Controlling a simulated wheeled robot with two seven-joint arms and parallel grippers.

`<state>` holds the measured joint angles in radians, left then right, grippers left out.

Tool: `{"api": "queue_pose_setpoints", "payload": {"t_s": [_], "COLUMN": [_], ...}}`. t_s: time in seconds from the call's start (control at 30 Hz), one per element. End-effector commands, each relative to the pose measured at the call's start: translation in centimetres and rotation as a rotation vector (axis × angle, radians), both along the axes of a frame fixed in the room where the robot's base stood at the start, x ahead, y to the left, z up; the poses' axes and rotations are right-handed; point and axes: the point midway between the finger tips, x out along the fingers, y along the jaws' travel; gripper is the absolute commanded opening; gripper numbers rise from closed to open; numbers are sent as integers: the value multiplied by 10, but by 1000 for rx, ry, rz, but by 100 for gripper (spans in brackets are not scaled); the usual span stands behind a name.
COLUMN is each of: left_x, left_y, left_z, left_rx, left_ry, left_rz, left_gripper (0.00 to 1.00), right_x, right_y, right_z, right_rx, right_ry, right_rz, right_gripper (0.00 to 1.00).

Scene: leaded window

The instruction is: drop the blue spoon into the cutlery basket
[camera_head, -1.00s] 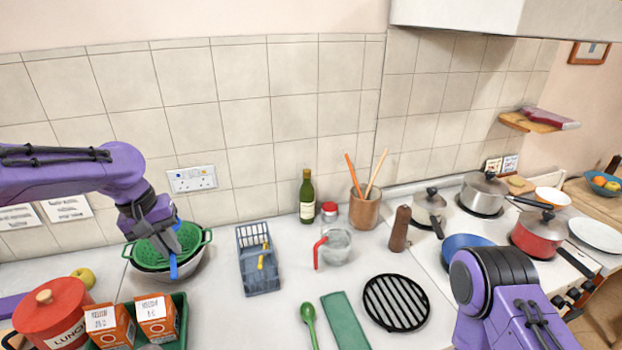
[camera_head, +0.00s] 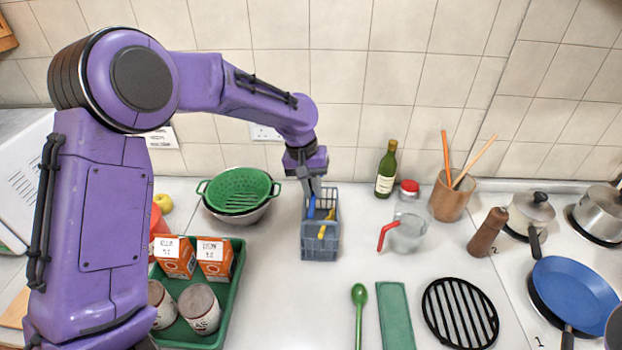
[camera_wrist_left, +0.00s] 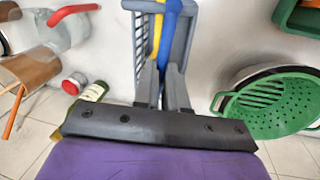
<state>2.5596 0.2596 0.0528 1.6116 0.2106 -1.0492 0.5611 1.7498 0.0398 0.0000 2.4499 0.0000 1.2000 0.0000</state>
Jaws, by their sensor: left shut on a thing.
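The blue spoon (camera_head: 311,207) is held by my left gripper (camera_head: 312,192), which points down over the cutlery basket. In the left wrist view the blue spoon (camera_wrist_left: 169,38) runs from between the left fingers (camera_wrist_left: 166,82) across the basket opening. The grey-blue cutlery basket (camera_head: 320,247) stands on the counter and also shows in the left wrist view (camera_wrist_left: 140,40). A yellow-handled piece (camera_head: 326,222) is inside it, beside the blue spoon. How deep the spoon's lower end sits is hidden by the basket walls. My right gripper is not in view.
A green colander (camera_head: 240,185) in a metal bowl stands left of the basket. A glass jug with red handle (camera_head: 408,232) and a bottle (camera_head: 387,170) stand to its right. A green tray (camera_head: 228,290) with boxes and tins is front left. The counter before the basket is clear.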

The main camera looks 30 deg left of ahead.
Motion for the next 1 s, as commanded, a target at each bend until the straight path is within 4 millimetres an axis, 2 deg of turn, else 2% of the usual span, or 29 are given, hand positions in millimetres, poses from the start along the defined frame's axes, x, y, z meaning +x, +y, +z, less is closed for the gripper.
{"api": "queue_pose_setpoints", "payload": {"t_s": [0.2,0.23,0.3,0.67,0.77,1.0], "left_x": [-1,-1,-1,-1,-1,-5], "left_y": [2,2,2,3,6,16], "left_z": [-1,-1,-1,5,22,78], "left_rx": [0,0,0,0,1,0], "left_ry": [0,0,1,-1,-6,-4], "left_rz": [2,2,3,3,3,3], "left_gripper": [0,18,41,41,41,41], "right_x": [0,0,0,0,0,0], "right_y": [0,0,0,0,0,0], "right_z": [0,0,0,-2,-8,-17], "right_rx": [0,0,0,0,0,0], "right_ry": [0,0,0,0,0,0], "right_rz": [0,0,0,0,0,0], "right_gripper": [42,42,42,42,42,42]}}
